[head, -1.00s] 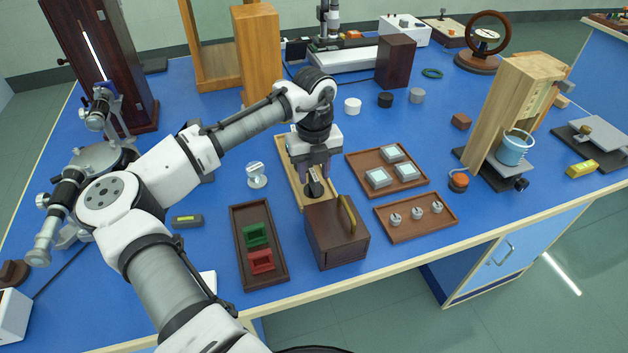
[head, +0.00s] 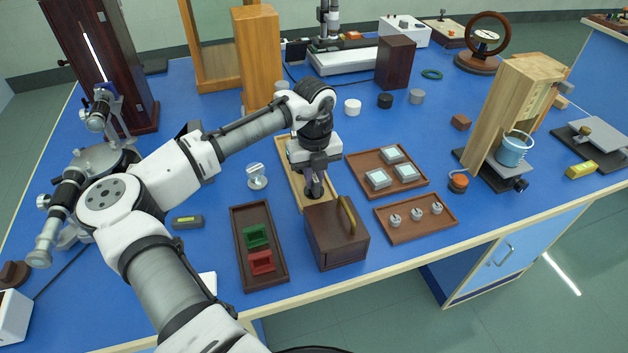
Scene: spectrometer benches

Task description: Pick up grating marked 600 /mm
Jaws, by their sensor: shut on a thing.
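My gripper (head: 315,190) points down over the light wooden tray (head: 291,178), just behind the dark wooden box. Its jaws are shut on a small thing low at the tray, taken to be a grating. The fingers and the box hide nearly all of it, and no 600 /mm marking can be read. I cannot tell whether it still touches the tray.
The dark box (head: 335,248) with a brass-coloured handle stands close in front. A dark tray (head: 240,228) with green and red blocks is at left. Brown trays with glass-topped squares (head: 407,172) and small metal pieces (head: 417,214) lie right. A round glass piece (head: 256,177) stands left.

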